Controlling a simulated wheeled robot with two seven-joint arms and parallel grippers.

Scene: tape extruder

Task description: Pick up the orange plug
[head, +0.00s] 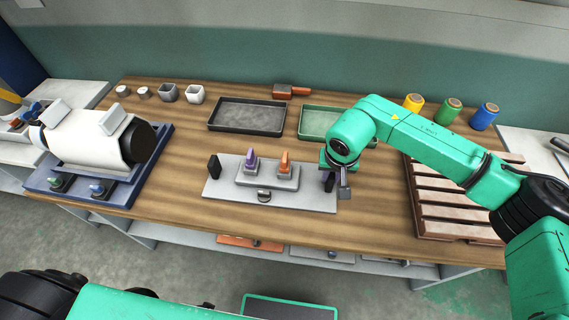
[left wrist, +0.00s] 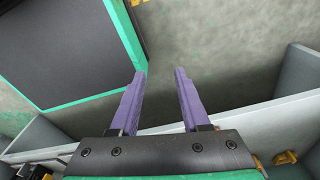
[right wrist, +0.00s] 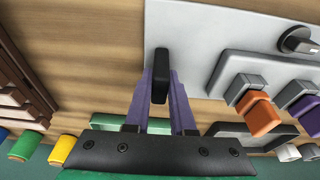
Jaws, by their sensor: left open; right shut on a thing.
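The orange plug (head: 285,162) stands upright in a grey socket on the raised block of a light grey plate (head: 225,188), beside a purple plug (head: 250,160). In the right wrist view the orange plug (right wrist: 262,115) is to the right of my fingers, apart from them. My right gripper (right wrist: 160,88) is shut on a black upright block (right wrist: 161,72) at the plate's right end; in the head view the arm partly hides this. My left gripper (left wrist: 161,72) is open and empty over the floor, near the table's lower shelf.
Another black block (head: 214,166) stands at the plate's left end. A dark tray (head: 247,130) and green tray (head: 305,133) lie behind. A white machine (head: 85,140) is at left, a brown slatted rack (head: 455,222) at right. Coloured spools (head: 448,110) stand at back right.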

